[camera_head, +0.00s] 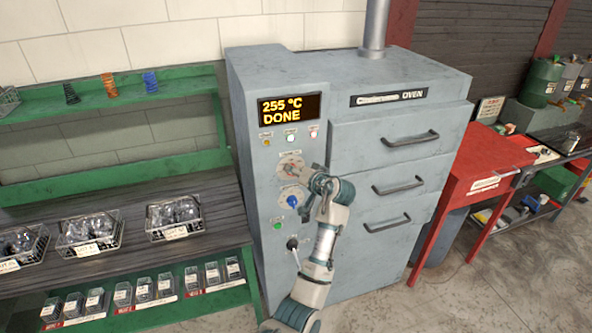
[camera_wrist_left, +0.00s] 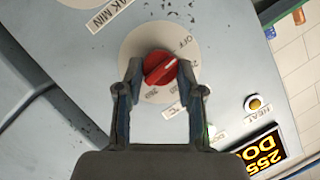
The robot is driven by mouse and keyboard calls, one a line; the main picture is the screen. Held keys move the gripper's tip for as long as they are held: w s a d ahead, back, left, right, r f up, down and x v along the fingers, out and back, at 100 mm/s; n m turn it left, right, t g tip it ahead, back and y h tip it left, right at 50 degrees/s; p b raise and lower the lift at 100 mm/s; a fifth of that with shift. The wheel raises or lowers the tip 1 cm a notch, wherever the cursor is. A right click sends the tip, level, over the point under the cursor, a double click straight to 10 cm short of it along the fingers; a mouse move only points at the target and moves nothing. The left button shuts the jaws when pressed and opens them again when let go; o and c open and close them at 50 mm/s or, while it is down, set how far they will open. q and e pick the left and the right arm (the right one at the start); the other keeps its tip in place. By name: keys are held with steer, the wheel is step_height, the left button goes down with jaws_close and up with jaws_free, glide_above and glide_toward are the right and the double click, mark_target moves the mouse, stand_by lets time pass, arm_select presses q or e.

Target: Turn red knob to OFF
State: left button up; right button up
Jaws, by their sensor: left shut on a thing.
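The red knob (camera_wrist_left: 160,69) sits on a round pale dial (camera_wrist_left: 133,48) on the oven's front panel. In the left wrist view, its white pointer line aims to the upper right, a little below the OFF mark. My left gripper (camera_wrist_left: 158,72) is shut on the red knob, with one finger on each side of it. In the head view, my left gripper (camera_head: 303,174) reaches the upper dial (camera_head: 286,161) from the right and partly covers the knob. My right gripper is in neither view.
The oven's display (camera_head: 282,108) reads 255 °C DONE. A blue knob (camera_head: 291,201), a green button (camera_head: 277,224) and a black lever (camera_head: 292,243) sit below the dial. Oven drawers (camera_head: 385,137) are at right; a green bench (camera_head: 120,270) with wire baskets is at left.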

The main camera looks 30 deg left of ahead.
arm_select(q)
steer(key=shift+f+n+h+p, duration=0.35)
steer(key=shift+n+h, duration=0.15)
steer(key=shift+n, duration=0.1)
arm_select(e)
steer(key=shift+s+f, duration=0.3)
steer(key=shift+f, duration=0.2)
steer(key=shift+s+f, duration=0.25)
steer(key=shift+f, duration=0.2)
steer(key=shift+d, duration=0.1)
arm_select(q)
steer(key=o, duration=0.9)
steer(key=shift+o, duration=1.2)
steer(key=shift+w, duration=0.1)
steer(key=shift+r, duration=0.1)
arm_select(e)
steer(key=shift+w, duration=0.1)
arm_select(q)
steer(key=shift+r, duration=0.1)
